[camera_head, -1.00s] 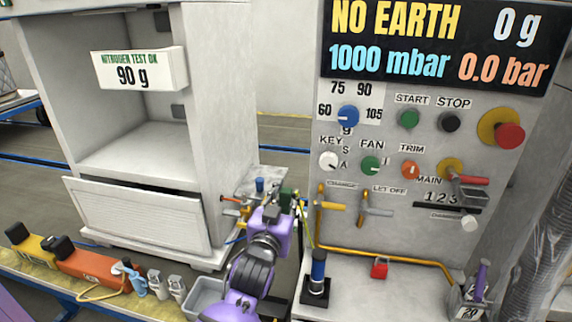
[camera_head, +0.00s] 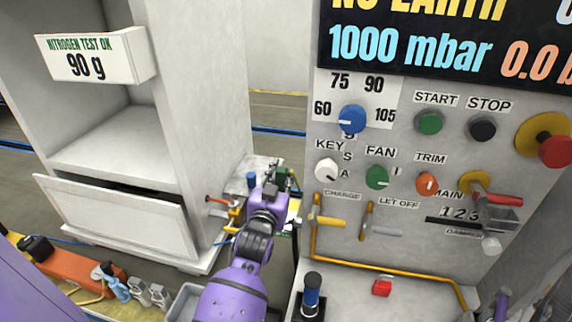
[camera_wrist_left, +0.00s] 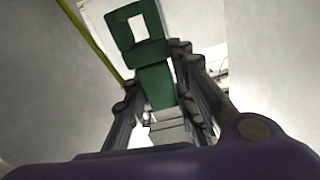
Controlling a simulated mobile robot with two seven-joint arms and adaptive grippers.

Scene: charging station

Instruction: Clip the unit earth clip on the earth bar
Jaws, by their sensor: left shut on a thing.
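My left gripper (camera_head: 279,188) is in the gap between the white cabinet and the grey control panel. It is shut on the green earth clip (camera_head: 281,174), which is small and partly hidden in the head view. In the left wrist view the clip (camera_wrist_left: 155,85) stands between the two dark fingers, its square opening pointing away from me. A yellow-green cable (camera_wrist_left: 92,42) runs beside it. A copper-orange rod (camera_head: 217,200) sticks out near the cabinet's side, left of the gripper; I cannot tell whether it is the earth bar. My right gripper is not in view.
The control panel display (camera_head: 430,45) reads NO EARTH at the top. Yellow and grey valve levers (camera_head: 330,220) stick out to the right of the gripper. A blue-black knob (camera_head: 312,290) stands on the panel's base. The cabinet (camera_head: 205,120) bounds the left.

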